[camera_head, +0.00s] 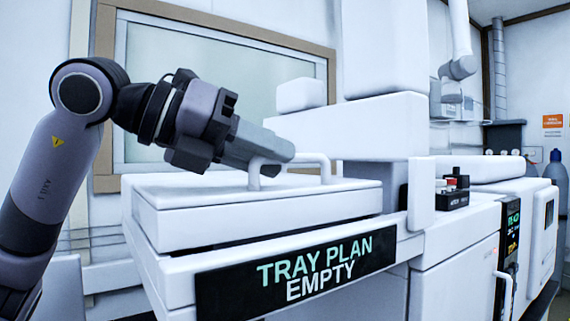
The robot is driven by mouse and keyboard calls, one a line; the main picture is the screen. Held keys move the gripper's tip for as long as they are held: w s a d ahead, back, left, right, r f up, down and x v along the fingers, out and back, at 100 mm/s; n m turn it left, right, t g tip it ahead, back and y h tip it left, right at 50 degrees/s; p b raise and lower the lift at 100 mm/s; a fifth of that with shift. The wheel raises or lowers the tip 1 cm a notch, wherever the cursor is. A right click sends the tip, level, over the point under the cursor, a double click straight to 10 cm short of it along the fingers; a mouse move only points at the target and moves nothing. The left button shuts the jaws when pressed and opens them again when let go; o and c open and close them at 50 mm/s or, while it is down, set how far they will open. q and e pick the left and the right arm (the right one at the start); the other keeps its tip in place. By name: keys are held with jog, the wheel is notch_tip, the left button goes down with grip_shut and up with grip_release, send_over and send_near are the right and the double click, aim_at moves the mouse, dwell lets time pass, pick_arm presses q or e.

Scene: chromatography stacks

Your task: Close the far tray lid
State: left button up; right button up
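A white tray lid (258,213) with a white bar handle (322,160) lies flat on the tray unit at the centre. A black label below it reads "TRAY PLAN EMPTY" (297,274). My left gripper (282,153) reaches in from the left, with its fingers over the left part of the handle. The fingers look close together, but the handle's near post partly covers them, and I cannot tell whether they grip it. No second tray lid is clearly visible. My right gripper is not in view.
A white instrument block (345,128) overhangs the back right of the lid. A small black rack with vials (453,192) stands to the right. A framed window (220,70) is behind. Free air lies above the lid's front.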

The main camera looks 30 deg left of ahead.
pick_arm(q)
jog(key=shift+v, duration=2)
jog(key=shift+s, duration=0.1)
